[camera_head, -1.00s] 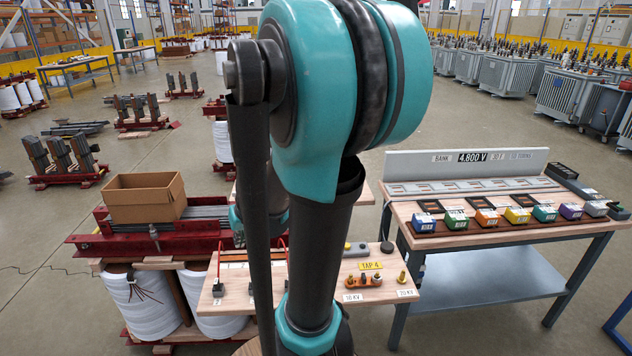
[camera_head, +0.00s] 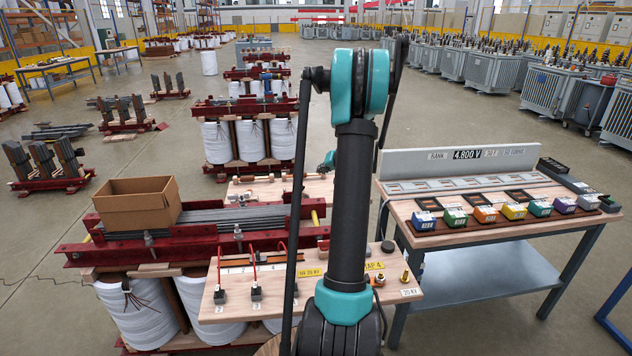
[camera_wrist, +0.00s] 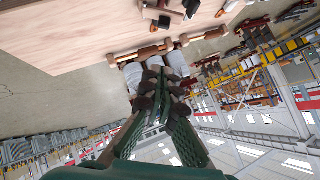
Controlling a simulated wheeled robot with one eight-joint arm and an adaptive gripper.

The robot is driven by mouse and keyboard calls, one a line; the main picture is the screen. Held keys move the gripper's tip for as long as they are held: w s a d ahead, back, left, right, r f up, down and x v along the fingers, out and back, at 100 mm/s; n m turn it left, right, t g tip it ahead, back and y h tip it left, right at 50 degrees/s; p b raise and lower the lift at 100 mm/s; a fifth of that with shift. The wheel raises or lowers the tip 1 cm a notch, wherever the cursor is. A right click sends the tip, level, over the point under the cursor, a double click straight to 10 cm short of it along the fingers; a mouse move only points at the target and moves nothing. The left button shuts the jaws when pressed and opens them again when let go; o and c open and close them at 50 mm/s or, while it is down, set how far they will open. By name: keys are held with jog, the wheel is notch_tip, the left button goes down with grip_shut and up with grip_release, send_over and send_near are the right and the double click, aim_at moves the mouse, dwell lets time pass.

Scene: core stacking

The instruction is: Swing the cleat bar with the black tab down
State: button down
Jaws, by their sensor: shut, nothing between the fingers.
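A light wooden board (camera_head: 238,307) in the middle front of the head view carries small fittings. Red leads (camera_head: 253,262) run to black blocks (camera_head: 256,293) at its left front, above small numbered labels. I cannot single out the cleat bar with the black tab; my arm covers part of the board. In the wrist view a pale wooden surface (camera_wrist: 70,35) fills the upper left, with small dark parts (camera_wrist: 165,22) at its top. My gripper (camera_wrist: 158,82) is shut and empty, apart from that surface.
A cardboard box (camera_head: 138,204) sits on a red-framed coil unit (camera_head: 130,310) left of the board. A workbench (camera_head: 470,239) with coloured blocks stands to the right. More coil units (camera_head: 248,143) stand behind. Open floor lies between the far rows.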

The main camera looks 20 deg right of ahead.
send_over(301, 189)
jog(key=s+d, duration=0.3)
jog(key=d, duration=0.1)
notch_tip(301, 189, down, 6)
jog(key=a+f, duration=0.1)
jog(key=w+a+f, duration=0.1)
jog(key=f, duration=0.1)
jog(key=shift+w+f, duration=0.1)
jog(key=shift+f, duration=0.15)
jog(key=shift+a, duration=0.15)
jog(key=shift+a+h, duration=0.15)
jog(key=shift+h, duration=0.15)
